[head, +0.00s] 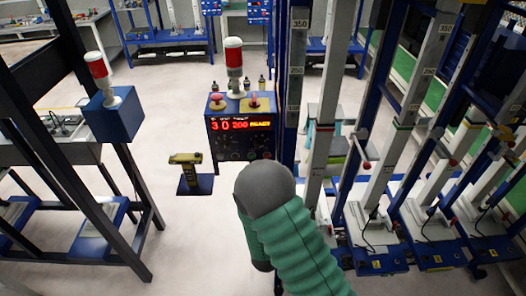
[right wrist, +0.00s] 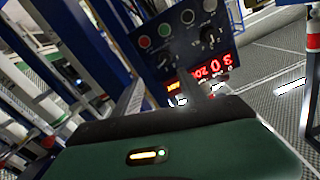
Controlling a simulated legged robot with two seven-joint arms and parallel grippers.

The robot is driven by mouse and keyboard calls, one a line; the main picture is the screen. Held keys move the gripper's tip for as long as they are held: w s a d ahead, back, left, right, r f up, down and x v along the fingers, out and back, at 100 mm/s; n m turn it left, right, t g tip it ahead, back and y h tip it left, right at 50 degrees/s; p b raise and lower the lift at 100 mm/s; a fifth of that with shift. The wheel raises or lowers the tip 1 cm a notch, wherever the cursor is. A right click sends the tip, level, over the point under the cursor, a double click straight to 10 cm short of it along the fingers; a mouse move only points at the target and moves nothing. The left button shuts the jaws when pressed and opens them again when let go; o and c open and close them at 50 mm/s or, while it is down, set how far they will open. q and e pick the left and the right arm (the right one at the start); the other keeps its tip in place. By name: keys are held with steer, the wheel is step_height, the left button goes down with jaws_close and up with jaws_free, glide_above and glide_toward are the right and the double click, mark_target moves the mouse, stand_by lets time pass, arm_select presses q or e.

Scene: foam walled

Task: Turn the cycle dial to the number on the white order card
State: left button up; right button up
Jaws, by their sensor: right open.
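The blue control box (head: 240,130) stands beyond my right arm in the head view, with a red lit display (head: 240,124) that reads about "3 0 200 READY". In the right wrist view its panel (right wrist: 185,40) is tilted and upside down, with coloured buttons and dark knobs; one knob (right wrist: 208,36) has pale marks around it, but I cannot tell the cycle dial's setting. My right gripper (right wrist: 170,88) is open and empty, apart from the panel. In the head view it is hidden behind my green arm. I cannot make out a white order card. My left gripper is out of view.
Tall test stands (head: 385,150) crowd the right. A yellow-black device (head: 187,165) stands left, with clear floor around it.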

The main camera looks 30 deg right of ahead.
steer(key=p, duration=0.2)
glide_toward(259, 148)
steer(key=x, duration=0.4)
steer(key=shift+w+a+r, duration=0.15)
steer(key=shift+w, duration=0.15)
steer(key=w+d, duration=0.3)
steer(key=shift+w+d+f, duration=0.15)
steer(key=shift+f, duration=0.1)
steer(key=shift+w+d, duration=0.2)
steer(key=shift+d, duration=0.05)
steer(key=shift+a, duration=0.35)
steer(key=shift+c, duration=0.4)
steer(key=shift+a+r, duration=0.1)
steer(key=shift+a, duration=0.15)
steer(key=c, duration=0.5)
steer(key=shift+c, duration=1.2)
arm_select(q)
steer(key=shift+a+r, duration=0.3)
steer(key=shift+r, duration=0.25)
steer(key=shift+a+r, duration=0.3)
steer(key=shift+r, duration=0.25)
arm_select(e)
steer(key=shift+d, duration=0.25)
jaws_close()
